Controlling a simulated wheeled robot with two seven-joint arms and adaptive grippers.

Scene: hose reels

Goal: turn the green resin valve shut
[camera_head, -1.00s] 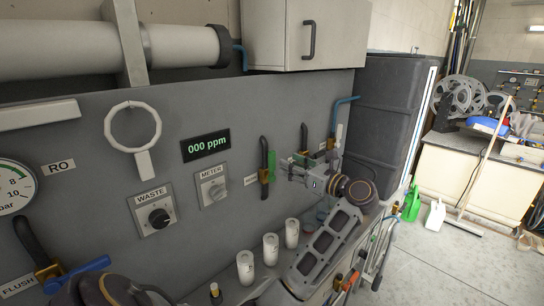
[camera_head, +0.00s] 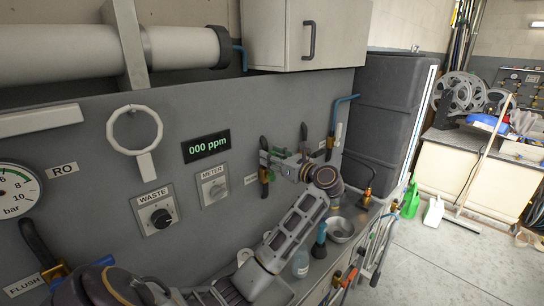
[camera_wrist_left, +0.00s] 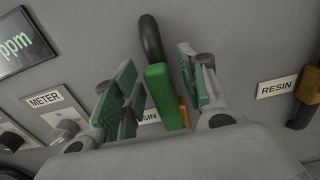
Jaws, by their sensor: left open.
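The green resin valve handle (camera_wrist_left: 160,88) is upright in the left wrist view, below a black hose end and in front of a brass body (camera_wrist_left: 184,110). The label behind it is partly hidden and ends in "SIN". My left gripper (camera_wrist_left: 160,85) is open, with one green-padded finger on each side of the handle. I cannot tell whether either finger touches it. In the head view my left gripper (camera_head: 270,160) is at the wall panel over this valve and hides much of it. My right gripper is not in view.
Another brass valve (camera_wrist_left: 308,85) labelled RESIN is to the right. METER (camera_head: 214,186) and WASTE (camera_head: 158,216) knobs are left on the panel (camera_head: 95,155). Open floor (camera_head: 440,265) lies right.

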